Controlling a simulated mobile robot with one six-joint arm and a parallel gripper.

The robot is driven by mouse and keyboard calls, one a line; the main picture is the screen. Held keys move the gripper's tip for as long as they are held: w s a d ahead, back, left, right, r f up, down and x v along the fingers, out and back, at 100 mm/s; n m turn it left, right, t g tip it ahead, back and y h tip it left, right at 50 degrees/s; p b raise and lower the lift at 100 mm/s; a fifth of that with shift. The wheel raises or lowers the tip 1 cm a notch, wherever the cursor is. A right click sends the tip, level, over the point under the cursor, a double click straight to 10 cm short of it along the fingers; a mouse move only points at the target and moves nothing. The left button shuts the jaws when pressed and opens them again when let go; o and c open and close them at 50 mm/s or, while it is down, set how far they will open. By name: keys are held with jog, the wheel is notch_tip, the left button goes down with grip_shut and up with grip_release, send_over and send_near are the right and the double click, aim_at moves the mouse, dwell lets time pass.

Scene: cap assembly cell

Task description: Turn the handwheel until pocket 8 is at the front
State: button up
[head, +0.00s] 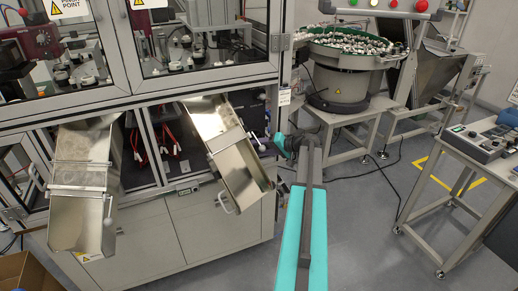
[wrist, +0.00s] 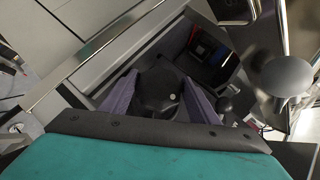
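My gripper (wrist: 161,82) shows in the wrist view with its two purple-grey fingers apart. A dark round part (wrist: 158,95) with a pale dot lies between them; I cannot tell whether the fingers press on it. A grey rounded knob (wrist: 287,77) stands to the right, apart from the fingers, and a smaller dark knob (wrist: 228,104) sits nearer to them. I cannot tell which of these belongs to the handwheel. In the head view my gripper (head: 281,144) is small, beside the machine's front right corner. No pocket number is readable, so the front pocket cannot be told.
Two metal chutes (head: 84,176) (head: 239,170) stick out of the machine front, the right one close to my gripper. A bowl feeder (head: 345,62) stands behind on the right. A control-panel table (head: 472,150) is at far right.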

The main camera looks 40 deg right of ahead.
jog(key=c, duration=0.6)
jog(key=shift+o, duration=0.2)
jog(key=shift+f+b, duration=0.15)
jog(key=shift+b, duration=0.35)
jog(key=shift+f+m+t+y+b, duration=0.1)
jog(key=shift+m+t+y+b, duration=0.75)
jog(key=shift+b, duration=0.4)
jog(key=m+t+y+b, duration=0.1)
jog(key=m+t+b, duration=0.2)
jog(key=b, duration=0.1)
jog(key=shift+m+y, duration=0.35)
jog(key=m+t+h+b, duration=0.1)
jog(key=m+t+b, duration=0.3)
jog(key=m+t, duration=0.1)
jog(key=shift+m, duration=0.8)
jog(key=m+t+h, duration=0.1)
jog(key=m+h+b, duration=0.1)
jog(key=m, duration=0.1)
jog(key=m+t+h, duration=0.1)
jog(key=m+h, duration=0.1)
jog(key=shift+r+t+b, duration=0.25)
jog(key=shift+t+b, duration=0.1)
jog(key=shift+m+h, duration=0.4)
